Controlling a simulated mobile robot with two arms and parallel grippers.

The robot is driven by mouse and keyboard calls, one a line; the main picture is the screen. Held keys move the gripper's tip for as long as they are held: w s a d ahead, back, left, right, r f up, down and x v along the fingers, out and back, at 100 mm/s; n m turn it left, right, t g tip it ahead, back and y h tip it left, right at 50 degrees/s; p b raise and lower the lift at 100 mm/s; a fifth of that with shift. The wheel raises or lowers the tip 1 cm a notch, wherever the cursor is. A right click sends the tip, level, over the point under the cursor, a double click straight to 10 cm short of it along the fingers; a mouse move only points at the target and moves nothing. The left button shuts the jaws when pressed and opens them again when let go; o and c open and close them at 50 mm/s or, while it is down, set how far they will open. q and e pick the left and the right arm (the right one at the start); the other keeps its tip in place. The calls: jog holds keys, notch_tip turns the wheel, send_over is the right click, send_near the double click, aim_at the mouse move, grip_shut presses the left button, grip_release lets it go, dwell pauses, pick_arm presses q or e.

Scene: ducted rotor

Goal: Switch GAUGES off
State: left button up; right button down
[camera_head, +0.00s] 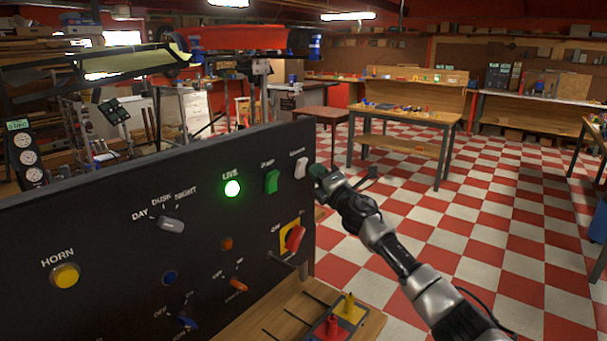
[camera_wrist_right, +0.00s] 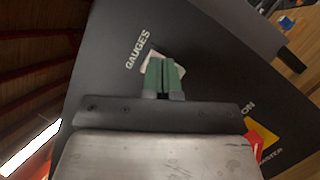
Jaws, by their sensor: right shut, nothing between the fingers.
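The GAUGES switch (camera_head: 300,167) is a white rocker at the upper right of the dark panel (camera_head: 110,225). In the right wrist view its label and a pale corner of the switch (camera_wrist_right: 148,67) show; the fingertips hide the rest. My right gripper (camera_head: 318,172) is shut and empty, just right of the switch in the head view. In the wrist view its green fingertips (camera_wrist_right: 164,70) lie over the switch; I cannot tell whether they touch it. My left gripper is not in view.
A green rocker (camera_head: 271,181) and a lit green LIVE lamp (camera_head: 232,188) sit left of the switch. A red knob (camera_head: 295,238) on a yellow plate is below. A column of dials (camera_head: 27,156) stands at far left. Checkered floor is open at right.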

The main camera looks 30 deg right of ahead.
jog(key=s, duration=0.1)
jog(key=s+d+r+p, duration=0.1)
jog(key=s+r+p, duration=0.1)
jog(key=s, duration=0.1)
jog(key=shift+s+d, duration=0.1)
jog(key=shift+d, duration=0.25)
